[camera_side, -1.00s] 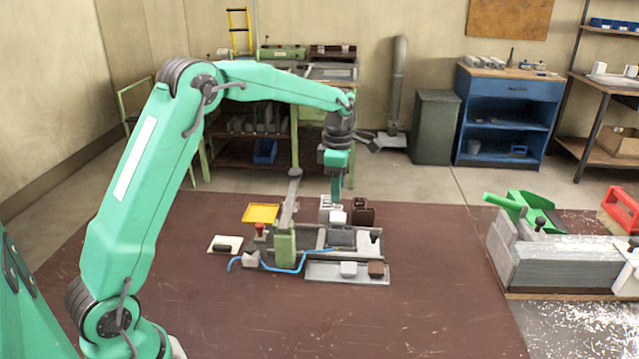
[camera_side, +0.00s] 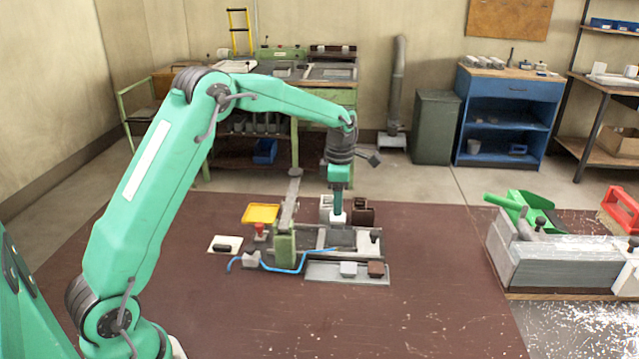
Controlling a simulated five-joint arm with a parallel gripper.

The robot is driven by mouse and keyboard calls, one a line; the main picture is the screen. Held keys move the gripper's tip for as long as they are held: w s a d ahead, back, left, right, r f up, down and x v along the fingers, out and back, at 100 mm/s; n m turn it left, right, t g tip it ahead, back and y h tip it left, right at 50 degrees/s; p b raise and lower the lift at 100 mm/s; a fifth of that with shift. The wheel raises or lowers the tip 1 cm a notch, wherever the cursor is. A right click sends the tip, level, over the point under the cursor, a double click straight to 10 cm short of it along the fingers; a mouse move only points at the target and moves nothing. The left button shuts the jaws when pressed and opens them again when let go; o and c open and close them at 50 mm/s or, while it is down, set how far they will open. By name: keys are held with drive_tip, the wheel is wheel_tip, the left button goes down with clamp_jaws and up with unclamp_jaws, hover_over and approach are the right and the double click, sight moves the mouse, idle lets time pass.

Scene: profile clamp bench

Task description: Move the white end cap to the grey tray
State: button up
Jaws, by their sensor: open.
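The white end cap (camera_side: 338,220) sits just in front of a white holder and a brown holder, at the back of the clamp bench. My gripper (camera_side: 338,211) points straight down at it, with the fingertips at the cap's top. The fingers are open, though they look thin from this side and partly hide the cap; contact cannot be made out. The grey tray (camera_side: 330,276) lies flat at the front of the bench.
The white holder (camera_side: 326,203) and brown holder (camera_side: 364,213) stand close around the cap. A green clamp post (camera_side: 285,247), a blue hose (camera_side: 285,269), a red knob (camera_side: 260,230) and a yellow tray (camera_side: 261,212) are to the left.

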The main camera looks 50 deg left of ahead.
drive_tip(key=shift+f, duration=1.95)
drive_tip(key=c, duration=0.7)
drive_tip(key=shift+r, duration=0.2)
drive_tip(key=shift+r, duration=2.3)
